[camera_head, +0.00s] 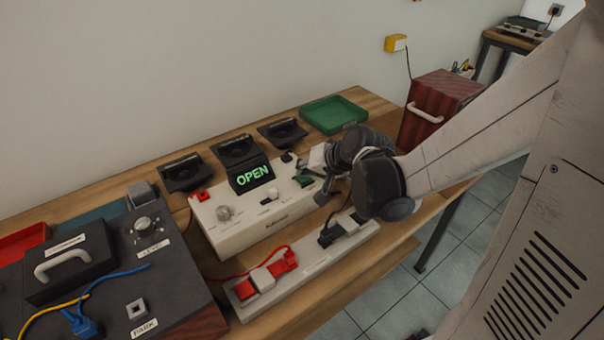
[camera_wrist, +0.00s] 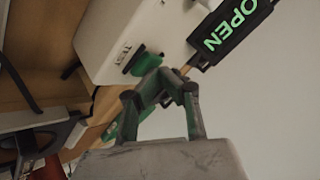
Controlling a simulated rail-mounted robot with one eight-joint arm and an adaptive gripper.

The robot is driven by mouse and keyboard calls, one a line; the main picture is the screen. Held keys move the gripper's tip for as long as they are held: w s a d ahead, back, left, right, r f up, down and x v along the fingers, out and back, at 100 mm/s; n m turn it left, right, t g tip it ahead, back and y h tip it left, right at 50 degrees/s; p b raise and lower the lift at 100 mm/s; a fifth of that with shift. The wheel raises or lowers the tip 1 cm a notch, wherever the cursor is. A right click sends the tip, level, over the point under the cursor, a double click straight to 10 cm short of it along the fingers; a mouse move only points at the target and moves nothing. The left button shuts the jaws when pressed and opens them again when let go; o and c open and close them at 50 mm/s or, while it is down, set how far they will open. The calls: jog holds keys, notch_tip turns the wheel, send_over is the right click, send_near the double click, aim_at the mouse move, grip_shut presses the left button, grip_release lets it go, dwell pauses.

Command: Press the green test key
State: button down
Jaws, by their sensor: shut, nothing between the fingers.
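The white tester box (camera_head: 250,229) stands on the wooden bench, with a black display (camera_head: 251,176) reading OPEN in green letters. The green key (camera_head: 304,181) is at the box's right end. In the wrist view the green key (camera_wrist: 146,63) lies just beyond the fingertips, by a small label on the white box (camera_wrist: 122,30). My gripper (camera_head: 308,170) is shut and empty, its tips right at the key. I cannot tell whether they touch it. The fingers (camera_wrist: 164,78) partly cover the key in the wrist view.
A white power strip (camera_head: 315,262) with red and black plugs lies in front of the box. Black trays (camera_head: 237,150) and a green tray (camera_head: 334,114) stand behind. A dark case (camera_head: 110,270) with cables is at left. A reddish cabinet (camera_head: 436,108) stands beyond the bench.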

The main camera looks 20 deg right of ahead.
jog(key=shift+r, duration=0.1)
dwell(0.3)
jog(key=shift+r+p, duration=0.75)
jog(key=shift+r, duration=0.15)
jog(key=shift+r+p, duration=1.95)
jog(key=shift+r, duration=0.55)
jog(key=s+r+n+h, duration=0.1)
jog(key=s+r, duration=0.2)
jog(key=s, duration=0.3)
jog(key=s+r+n+h, duration=0.1)
jog(key=s+r, duration=0.1)
jog(key=s, duration=0.5)
jog(key=s+r+n+g+h, duration=0.1)
jog(key=s+r+n, duration=0.1)
jog(key=s, duration=0.5)
jog(key=shift+s+r+h, duration=0.2)
jog(key=shift+r+h, duration=0.2)
jog(key=shift+r, duration=0.45)
